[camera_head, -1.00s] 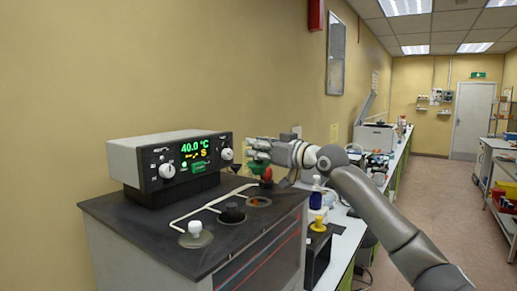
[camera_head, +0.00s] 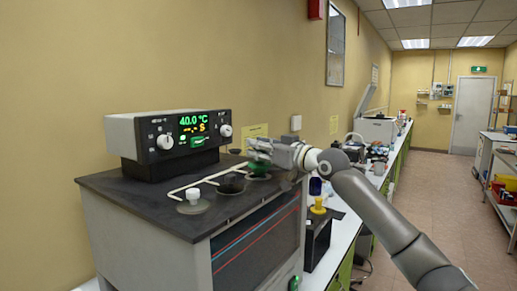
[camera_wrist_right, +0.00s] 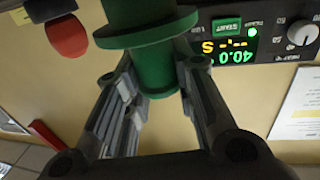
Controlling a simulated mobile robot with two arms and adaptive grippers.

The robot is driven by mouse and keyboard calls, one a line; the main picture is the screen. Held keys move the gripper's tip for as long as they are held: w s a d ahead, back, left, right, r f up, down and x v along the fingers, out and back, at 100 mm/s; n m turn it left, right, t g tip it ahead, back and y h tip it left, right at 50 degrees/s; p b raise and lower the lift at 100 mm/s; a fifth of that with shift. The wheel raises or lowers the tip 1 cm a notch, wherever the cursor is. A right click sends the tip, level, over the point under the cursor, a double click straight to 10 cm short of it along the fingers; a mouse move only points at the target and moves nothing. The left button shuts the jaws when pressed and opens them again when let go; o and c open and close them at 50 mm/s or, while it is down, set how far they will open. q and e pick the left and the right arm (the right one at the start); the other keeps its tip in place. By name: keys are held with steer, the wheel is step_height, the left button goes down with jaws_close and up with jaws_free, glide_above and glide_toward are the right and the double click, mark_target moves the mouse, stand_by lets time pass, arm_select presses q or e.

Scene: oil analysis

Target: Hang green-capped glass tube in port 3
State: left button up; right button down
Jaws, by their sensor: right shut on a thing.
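My right gripper (camera_head: 262,148) is shut on the green cap (camera_head: 258,167) of the glass tube, low over the rearmost port of the dark bath top (camera_head: 135,192). In the right wrist view the green cap (camera_wrist_right: 148,60) sits between the fingers. The glass below the cap cannot be made out, so I cannot tell how far it is in the port. Nearer ports hold a white-knobbed plug (camera_head: 193,196) and a black cap (camera_head: 231,184). My left gripper is not in view.
The control unit (camera_head: 165,140) reads 40.0 °C and stands at the back of the bath. A red knob (camera_wrist_right: 68,38) shows near the cap in the right wrist view. A yellow-topped item (camera_head: 318,207) stands right of the bath. The bench runs back along the wall.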

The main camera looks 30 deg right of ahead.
step_height(320, 180, down, 2)
steer(key=shift+a+f, duration=0.15)
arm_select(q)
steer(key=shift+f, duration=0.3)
